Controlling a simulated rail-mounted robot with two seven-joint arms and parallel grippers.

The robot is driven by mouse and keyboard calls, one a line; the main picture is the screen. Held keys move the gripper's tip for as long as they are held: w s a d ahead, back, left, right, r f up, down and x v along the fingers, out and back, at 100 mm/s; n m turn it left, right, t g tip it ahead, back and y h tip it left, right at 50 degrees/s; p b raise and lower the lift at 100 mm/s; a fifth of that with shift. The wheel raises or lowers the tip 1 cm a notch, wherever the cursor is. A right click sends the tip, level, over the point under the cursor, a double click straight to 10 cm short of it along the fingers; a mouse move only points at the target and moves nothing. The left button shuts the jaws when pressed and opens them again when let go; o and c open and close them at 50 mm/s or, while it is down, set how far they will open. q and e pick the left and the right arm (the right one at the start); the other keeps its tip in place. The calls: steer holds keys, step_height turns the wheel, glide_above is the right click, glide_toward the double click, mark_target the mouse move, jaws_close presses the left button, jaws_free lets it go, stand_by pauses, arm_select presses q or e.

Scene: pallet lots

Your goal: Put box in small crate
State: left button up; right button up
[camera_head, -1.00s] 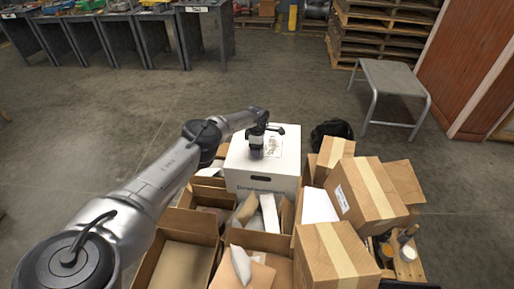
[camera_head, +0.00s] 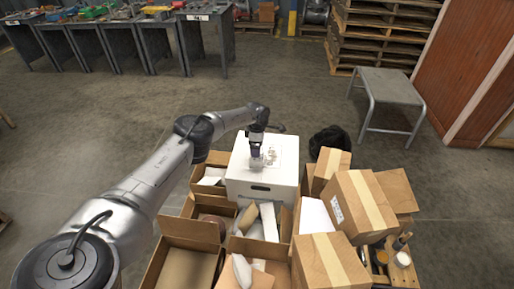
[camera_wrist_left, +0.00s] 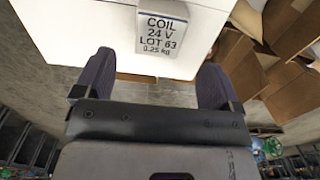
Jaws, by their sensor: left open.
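A small grey-white box (camera_wrist_left: 168,32), marked "COIL 24 V LOT 63 0.25 kg", is at the white surface of a larger box in the left wrist view. My left gripper (camera_wrist_left: 155,62) is open, its dark fingers spread wide and the small box beyond and roughly between the tips. In the head view my left gripper (camera_head: 256,165) is over the large white box (camera_head: 262,193), near its top; the small box cannot be made out clearly there. Which container is the small crate, I cannot tell. My right gripper is not in view.
Open cartons (camera_head: 187,228) with bags and packets crowd the near side. Closed brown boxes (camera_head: 362,203) are stacked at the right. A grey stool (camera_head: 388,88) and wooden pallets (camera_head: 385,35) stand behind.

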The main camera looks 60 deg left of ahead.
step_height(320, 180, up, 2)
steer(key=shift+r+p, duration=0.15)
steer(key=shift+p, duration=0.6)
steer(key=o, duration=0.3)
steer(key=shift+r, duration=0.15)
arm_select(q)
step_height(320, 180, up, 4)
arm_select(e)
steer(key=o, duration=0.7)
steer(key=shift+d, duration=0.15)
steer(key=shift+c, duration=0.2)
